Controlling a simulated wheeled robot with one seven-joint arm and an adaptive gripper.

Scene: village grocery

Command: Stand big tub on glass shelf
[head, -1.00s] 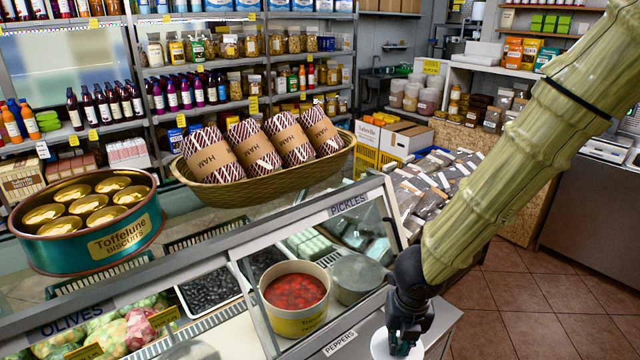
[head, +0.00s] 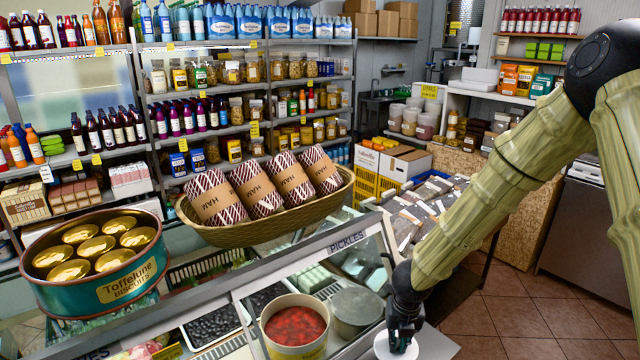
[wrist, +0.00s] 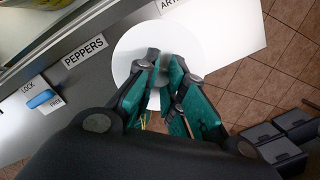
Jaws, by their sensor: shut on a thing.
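My gripper (head: 402,338) is shut on a white round thing (head: 384,349) at the lower edge of the head view, beside the display case. In the wrist view a broad white disc (wrist: 128,48) lies under my dark green fingers (wrist: 160,90); the fingers hide its middle. Whether it is the big tub or a lid cannot be told. A pale tub of red food (head: 270,325) stands inside the glass case, next to a grey round tub (head: 357,306). The glass top (head: 300,252) of the case runs behind them.
A teal biscuit tin (head: 70,290) and a basket of hams (head: 230,236) stand along the case top. Packets (head: 425,215) lie behind my gripper. A PEPPERS label (wrist: 83,50) sits near the white disc. Tiled floor (head: 500,300) is open at right.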

